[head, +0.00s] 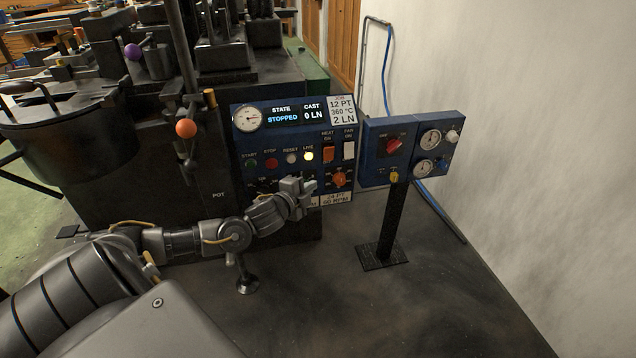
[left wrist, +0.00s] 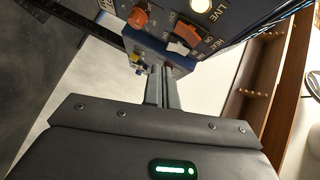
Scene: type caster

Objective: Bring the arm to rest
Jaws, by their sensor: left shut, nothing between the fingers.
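My left arm comes in from the lower left in the head view. Its gripper (head: 308,187) is shut and empty, in front of the lower part of the blue control panel (head: 282,143). The fingertips are just left of an orange knob (head: 339,179); I cannot tell whether they touch the panel. In the left wrist view the shut fingers (left wrist: 162,82) point toward the panel's knob and switches, with nothing between them. The gripper hides part of the panel's lower row. My right gripper is not in view.
The panel display (head: 297,114) reads STOPPED and 0 LN; the yellow LIVE lamp (head: 308,156) is lit. A second blue box (head: 411,150) with a red knob and gauges stands right, on a black post (head: 391,222). A dark pot (head: 62,137) is left. Floor at lower right is clear.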

